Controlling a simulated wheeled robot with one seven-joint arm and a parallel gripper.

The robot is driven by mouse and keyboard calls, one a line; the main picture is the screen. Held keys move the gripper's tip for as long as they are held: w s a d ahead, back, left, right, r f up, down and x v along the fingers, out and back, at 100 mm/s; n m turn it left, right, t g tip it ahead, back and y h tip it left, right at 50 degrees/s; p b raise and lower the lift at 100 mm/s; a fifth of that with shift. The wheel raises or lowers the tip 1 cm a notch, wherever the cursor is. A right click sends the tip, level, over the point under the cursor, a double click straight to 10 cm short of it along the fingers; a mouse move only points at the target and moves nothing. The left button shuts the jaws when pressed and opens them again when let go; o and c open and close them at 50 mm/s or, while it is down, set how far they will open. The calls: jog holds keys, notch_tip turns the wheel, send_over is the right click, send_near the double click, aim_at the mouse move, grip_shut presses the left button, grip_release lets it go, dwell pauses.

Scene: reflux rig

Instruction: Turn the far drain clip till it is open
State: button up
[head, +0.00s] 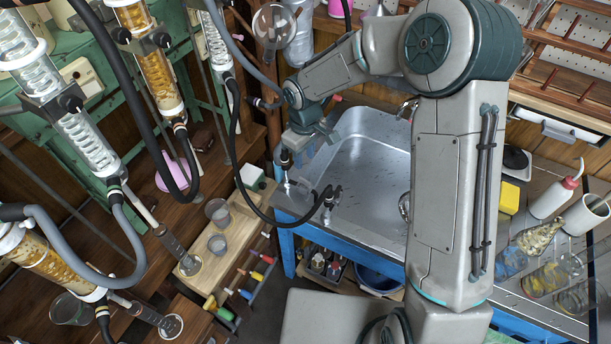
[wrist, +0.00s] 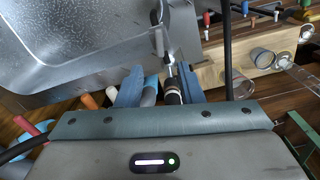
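My gripper (wrist: 160,85) is at the near left corner of the sink, with its two blue fingers apart. A dark cylindrical fitting with pale bands (wrist: 173,90) shows between the fingers, closer to the right one. I cannot tell whether a finger touches it, or whether it belongs to the far drain clip. A thin metal part runs from it toward the sink rim. In the head view my gripper (head: 292,186) points down beside the sink, and the part at its fingers is too small to make out. No clip handle is clearly seen there.
The metal sink (head: 372,165) lies right of my gripper. A black hose (head: 236,165) loops close by on the left to a metal tap (head: 327,200). A wooden rack (head: 218,250) with beakers and coloured handles is below left. Glass condensers (head: 85,140) hang at the left.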

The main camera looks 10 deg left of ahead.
aim_at(305, 180)
notch_tip(305, 180, down, 10)
jog(key=shift+r, duration=0.25)
grip_shut()
